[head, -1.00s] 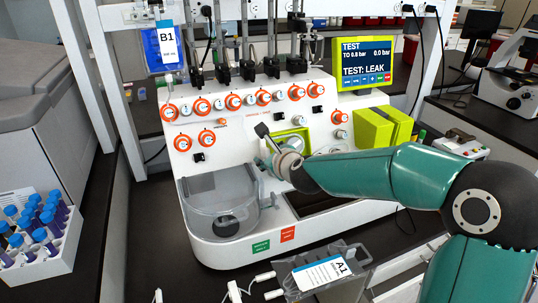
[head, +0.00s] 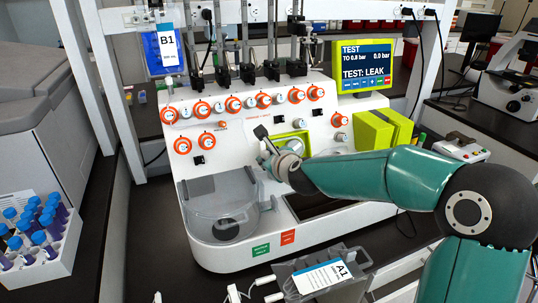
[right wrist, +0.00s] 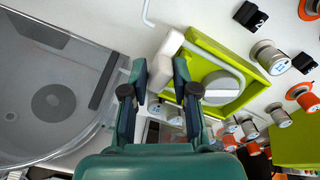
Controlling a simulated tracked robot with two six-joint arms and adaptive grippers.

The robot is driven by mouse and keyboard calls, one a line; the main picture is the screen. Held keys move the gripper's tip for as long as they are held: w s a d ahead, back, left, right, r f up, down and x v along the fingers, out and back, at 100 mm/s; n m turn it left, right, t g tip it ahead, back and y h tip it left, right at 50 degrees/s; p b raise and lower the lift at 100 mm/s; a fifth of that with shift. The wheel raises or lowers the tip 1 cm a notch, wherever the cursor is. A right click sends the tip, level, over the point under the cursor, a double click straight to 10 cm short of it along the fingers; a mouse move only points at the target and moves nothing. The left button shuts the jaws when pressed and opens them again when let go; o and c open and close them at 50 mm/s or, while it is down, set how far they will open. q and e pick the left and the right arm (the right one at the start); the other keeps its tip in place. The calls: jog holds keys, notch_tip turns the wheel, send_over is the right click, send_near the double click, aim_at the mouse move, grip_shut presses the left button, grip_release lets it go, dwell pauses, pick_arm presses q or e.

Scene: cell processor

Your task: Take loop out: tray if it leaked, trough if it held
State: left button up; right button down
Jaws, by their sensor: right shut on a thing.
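My right gripper (head: 268,150) is at the front of the white machine (head: 330,175), beside the lime-green framed recess (head: 303,137). In the right wrist view its fingers (right wrist: 158,85) stand slightly apart, shut on a pale white part (right wrist: 165,62), which I take to be the loop. A round grey disc (right wrist: 222,88) sits inside the green frame. The screen (head: 365,65) reads "TEST: LEAK" and 0.0 bar. A dark open tray (head: 320,203) lies low at the machine's front. My left gripper is not in view.
A clear bowl (head: 195,212) stands left of my gripper. Green (head: 261,249) and red (head: 288,237) labels mark the front edge. Orange-ringed knobs (head: 233,104) line the panel. A bag marked A1 (head: 325,278) is in front; a tube rack (head: 40,255) is far left.

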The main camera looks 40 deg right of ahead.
jog(key=shift+s+a, duration=0.1)
jog(key=shift+s, duration=0.05)
jog(key=shift+v, duration=1.75)
